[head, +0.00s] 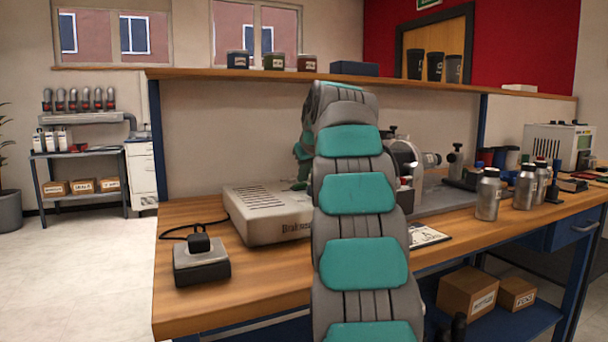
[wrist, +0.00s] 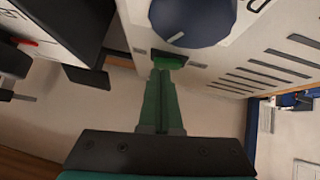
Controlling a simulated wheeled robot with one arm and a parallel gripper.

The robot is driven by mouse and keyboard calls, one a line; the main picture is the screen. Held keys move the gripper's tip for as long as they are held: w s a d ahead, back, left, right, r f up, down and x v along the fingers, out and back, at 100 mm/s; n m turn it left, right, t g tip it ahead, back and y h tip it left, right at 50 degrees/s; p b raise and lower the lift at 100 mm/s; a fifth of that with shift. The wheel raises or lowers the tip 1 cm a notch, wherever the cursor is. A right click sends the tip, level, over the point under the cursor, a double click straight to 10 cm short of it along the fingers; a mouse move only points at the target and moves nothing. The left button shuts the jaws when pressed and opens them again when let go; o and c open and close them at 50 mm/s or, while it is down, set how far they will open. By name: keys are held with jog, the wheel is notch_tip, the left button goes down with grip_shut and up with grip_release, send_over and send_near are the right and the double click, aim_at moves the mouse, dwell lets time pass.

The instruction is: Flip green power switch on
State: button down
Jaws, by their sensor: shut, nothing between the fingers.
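The green power switch (wrist: 170,62) sits in a dark slot on the pale front panel of a box, just below a dark round knob (wrist: 192,18) in the wrist view. My gripper (wrist: 162,74) is shut and empty, its green fingers together. Their tips are right at the switch's lower edge and overlap it in the picture; I cannot tell whether they touch it. The switch's on or off position is not clear. In the head view the pale vented box (head: 268,213) stands on the bench, and my arm hides its right part and the switch.
The wooden bench (head: 190,310) also carries a small dark-topped pedal-like box (head: 201,262) with a cable at left. A machine with a round grey plate (head: 405,165) stands right of my arm. Metal bottles (head: 488,195) stand farther right. The bench's front left is clear.

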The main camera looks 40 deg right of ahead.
jog(key=shift+d+f+m+y+p, duration=0.2)
jog(key=shift+f+m+y+p, duration=0.1)
jog(key=shift+y+p, duration=0.3)
jog(key=shift+d+f, duration=0.1)
jog(key=shift+f, duration=0.05)
